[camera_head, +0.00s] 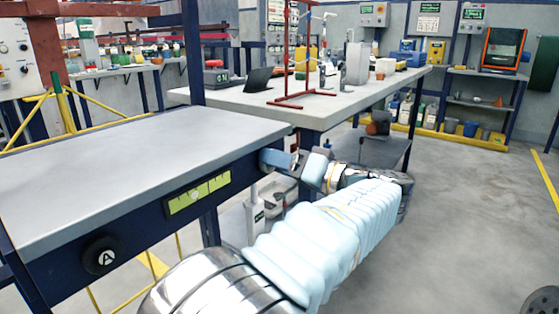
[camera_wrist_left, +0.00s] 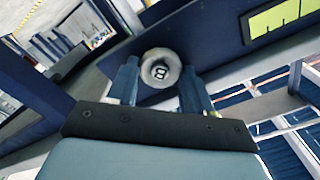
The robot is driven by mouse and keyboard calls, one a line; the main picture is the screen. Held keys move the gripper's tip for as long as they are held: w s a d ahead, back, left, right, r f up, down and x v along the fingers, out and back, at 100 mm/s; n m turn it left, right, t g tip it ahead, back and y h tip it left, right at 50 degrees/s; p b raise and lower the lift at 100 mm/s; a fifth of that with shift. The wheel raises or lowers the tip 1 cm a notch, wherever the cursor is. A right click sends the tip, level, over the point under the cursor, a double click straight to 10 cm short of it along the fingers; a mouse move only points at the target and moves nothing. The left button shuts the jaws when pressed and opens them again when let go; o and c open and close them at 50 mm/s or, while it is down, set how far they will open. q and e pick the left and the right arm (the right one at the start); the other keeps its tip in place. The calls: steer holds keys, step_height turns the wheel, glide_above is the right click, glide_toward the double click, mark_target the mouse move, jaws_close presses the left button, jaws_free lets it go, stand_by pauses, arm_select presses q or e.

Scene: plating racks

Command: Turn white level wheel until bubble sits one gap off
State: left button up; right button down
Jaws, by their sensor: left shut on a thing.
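The white wheel (camera_wrist_left: 160,70), marked B, sits on the dark blue table apron in the left wrist view. My left gripper (camera_wrist_left: 161,86) is shut on it, one finger on each side. In the head view my left gripper (camera_head: 285,160) reaches the right end of the apron and hides the wheel. The yellow-green level (camera_head: 198,195) is set in the apron to the left of it. A pale bubble (camera_head: 194,195) shows left of the level's middle; its exact gap is too small to tell. Part of the level (camera_wrist_left: 280,18) also shows in the left wrist view.
A black wheel (camera_head: 103,256) marked A is on the apron's left part. The grey tabletop (camera_head: 140,152) is bare. A bench (camera_head: 335,100) with a red stand (camera_head: 301,98) and a laptop stands behind.

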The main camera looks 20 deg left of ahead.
stand_by(0.4)
arm_select(q)
steer(key=o, duration=1)
steer(key=shift+o, duration=0.2)
